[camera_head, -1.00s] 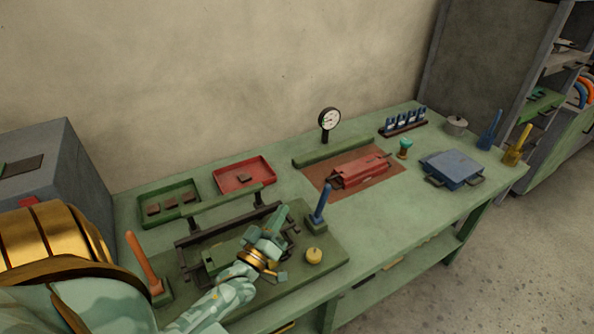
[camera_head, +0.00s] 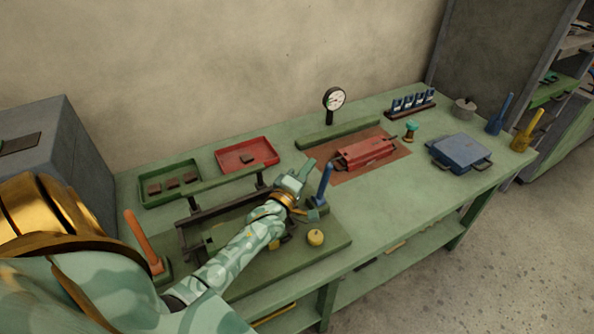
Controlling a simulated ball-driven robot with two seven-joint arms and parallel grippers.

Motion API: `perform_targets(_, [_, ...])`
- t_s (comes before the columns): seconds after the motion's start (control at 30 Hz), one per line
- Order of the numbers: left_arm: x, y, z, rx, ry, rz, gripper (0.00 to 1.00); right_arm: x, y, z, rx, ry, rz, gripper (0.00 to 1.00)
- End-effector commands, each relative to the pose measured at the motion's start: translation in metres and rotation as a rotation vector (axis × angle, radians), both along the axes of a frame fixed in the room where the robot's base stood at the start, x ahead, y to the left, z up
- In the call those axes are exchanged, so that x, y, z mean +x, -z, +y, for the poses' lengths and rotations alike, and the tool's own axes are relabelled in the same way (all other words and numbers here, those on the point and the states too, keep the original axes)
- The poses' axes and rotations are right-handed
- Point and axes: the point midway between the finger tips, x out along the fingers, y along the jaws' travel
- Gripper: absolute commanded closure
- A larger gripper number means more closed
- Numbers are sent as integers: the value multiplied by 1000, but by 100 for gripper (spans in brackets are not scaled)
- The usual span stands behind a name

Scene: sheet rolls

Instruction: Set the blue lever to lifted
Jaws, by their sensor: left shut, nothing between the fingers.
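A blue lever (camera_head: 325,182) stands on the right part of the green fixture plate (camera_head: 333,245), near upright with its top leaning slightly right. Another blue lever (camera_head: 500,114) stands at the far right end of the bench, also leaning right. My left gripper (camera_head: 303,170) is shut and empty. Its fingers are just left of the nearer blue lever in the picture. I cannot tell whether they touch it. My forearm hides part of the fixture. My right gripper is not in view.
An orange lever (camera_head: 143,240) stands at the fixture's left, and a yellow knob (camera_head: 315,237) sits close to the nearer blue lever. A red block (camera_head: 365,152), a blue box (camera_head: 461,152) and a yellow lever (camera_head: 527,131) are further right. The front right bench top is clear.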

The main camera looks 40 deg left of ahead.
Motion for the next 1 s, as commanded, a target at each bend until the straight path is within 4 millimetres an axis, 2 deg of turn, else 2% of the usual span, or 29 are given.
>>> perform_targets(0.03, [-5, 7, -12, -10, 2, 7, 100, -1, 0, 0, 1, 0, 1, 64])
perform_targets(0.1, [-7, 9, -21, -9, 1, 6, 100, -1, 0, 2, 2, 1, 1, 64])
perform_targets(0.3, [-10, 13, -34, -5, 1, 6, 100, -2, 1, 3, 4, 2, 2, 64])
perform_targets(1.0, [-10, 15, -39, 3, 4, 6, 100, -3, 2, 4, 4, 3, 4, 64])
